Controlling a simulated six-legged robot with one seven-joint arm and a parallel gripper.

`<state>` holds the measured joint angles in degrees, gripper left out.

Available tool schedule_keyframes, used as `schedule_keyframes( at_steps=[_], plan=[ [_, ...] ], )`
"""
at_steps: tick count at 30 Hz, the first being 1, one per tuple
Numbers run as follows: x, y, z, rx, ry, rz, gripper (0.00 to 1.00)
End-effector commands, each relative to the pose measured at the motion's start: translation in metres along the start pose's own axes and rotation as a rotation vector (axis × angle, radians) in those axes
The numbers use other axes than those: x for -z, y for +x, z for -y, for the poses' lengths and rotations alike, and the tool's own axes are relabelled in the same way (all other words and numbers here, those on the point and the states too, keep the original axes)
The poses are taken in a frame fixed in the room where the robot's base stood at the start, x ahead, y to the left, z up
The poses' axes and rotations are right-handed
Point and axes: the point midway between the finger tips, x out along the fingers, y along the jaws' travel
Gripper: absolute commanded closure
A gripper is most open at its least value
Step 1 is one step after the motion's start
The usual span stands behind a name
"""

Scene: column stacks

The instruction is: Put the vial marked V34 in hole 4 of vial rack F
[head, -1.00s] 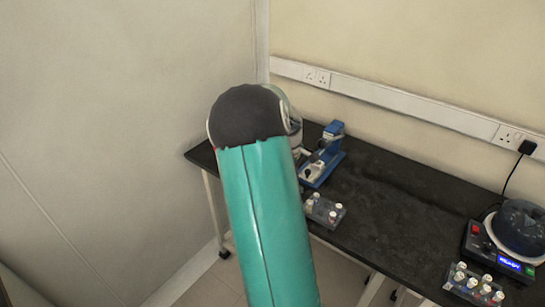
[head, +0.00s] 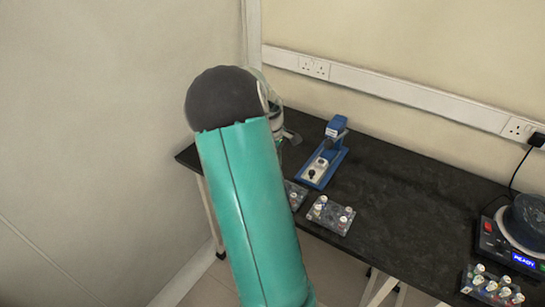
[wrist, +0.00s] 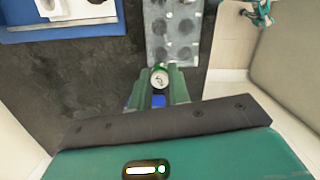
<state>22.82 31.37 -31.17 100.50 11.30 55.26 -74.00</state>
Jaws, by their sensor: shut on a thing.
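In the wrist view my gripper (wrist: 160,92) is shut on a vial (wrist: 160,77) with a white-topped, green-rimmed cap. The mark on the cap is too small to read. A grey rack (wrist: 174,32) with dark round holes lies just beyond the vial, its visible holes mostly empty. The vial is at the rack's near end; I cannot tell its height above the bench. In the head view my arm hides most of the gripper and the held vial. One rack (head: 296,194) is partly hidden behind my arm. No rack letters are legible.
Another rack (head: 331,215) with several vials stands near the bench's front edge. A blue device (head: 323,155) stands behind it. A centrifuge (head: 520,228) reading READY and a fuller rack (head: 492,287) are at the right. The black bench (head: 410,210) is clear between them.

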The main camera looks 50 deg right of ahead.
Motion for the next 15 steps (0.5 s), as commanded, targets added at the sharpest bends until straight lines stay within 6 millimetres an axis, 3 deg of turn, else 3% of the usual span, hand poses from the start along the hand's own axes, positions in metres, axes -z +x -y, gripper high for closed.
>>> schedule_keyframes(
  at_steps=[8, 15],
  plan=[
    [-0.005, 0.006, 0.002, 0.001, 0.003, 0.0, 1.0],
    [-0.006, 0.024, 0.002, 0.001, 0.004, 0.002, 1.0]
  ],
)
